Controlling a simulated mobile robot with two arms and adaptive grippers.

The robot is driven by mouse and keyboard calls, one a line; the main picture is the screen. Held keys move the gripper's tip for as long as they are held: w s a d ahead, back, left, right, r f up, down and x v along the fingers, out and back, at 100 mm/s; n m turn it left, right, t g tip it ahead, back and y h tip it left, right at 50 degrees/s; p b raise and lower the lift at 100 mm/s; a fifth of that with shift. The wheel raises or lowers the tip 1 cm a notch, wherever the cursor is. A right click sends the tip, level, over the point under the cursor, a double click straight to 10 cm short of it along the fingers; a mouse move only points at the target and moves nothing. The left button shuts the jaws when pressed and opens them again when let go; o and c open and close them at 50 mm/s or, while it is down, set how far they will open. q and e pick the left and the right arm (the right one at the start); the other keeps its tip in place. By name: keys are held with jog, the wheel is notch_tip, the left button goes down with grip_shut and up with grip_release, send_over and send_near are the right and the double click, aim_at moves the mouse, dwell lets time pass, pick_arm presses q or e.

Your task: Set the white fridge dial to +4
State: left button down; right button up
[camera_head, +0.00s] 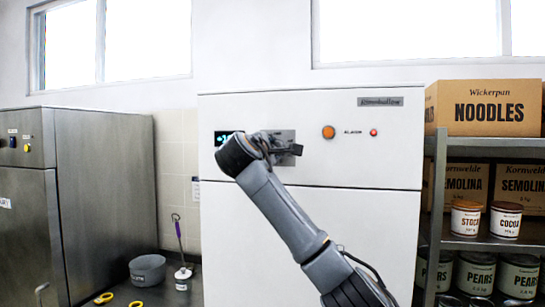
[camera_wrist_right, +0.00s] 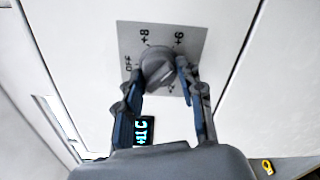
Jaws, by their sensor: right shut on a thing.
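The white fridge (camera_head: 300,235) stands in the middle of the head view. In the right wrist view its grey round dial (camera_wrist_right: 157,66) sits on a metal plate (camera_wrist_right: 130,36) marked OFF, +8 and +6. Other marks are hidden behind the dial and fingers, and I cannot tell where the dial points. My right gripper (camera_wrist_right: 159,72) is shut on the dial, one finger on each side. In the head view the right gripper (camera_head: 285,149) is at the plate and hides the dial. A lit display (camera_wrist_right: 144,131) seems to read +11 C. My left gripper is out of view.
An orange button (camera_head: 328,132) and a red alarm light (camera_head: 374,132) are right of the dial plate. A steel cabinet (camera_head: 105,200) stands left; a shelf with boxes and cans (camera_head: 466,218) stands right. A grey pot (camera_head: 147,270) and yellow-handled items (camera_head: 104,298) lie low at left.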

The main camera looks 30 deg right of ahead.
jog(key=m+b, duration=0.1)
jog(key=m, duration=0.4)
jog(key=shift+m+b, duration=0.3)
jog(key=shift+b, duration=0.1)
jog(key=shift+m+b, duration=0.45)
jog(key=shift+m, duration=1.75)
jog(key=o, duration=1.2)
jog(key=v, duration=1.2)
jog(key=shift+d, duration=0.1)
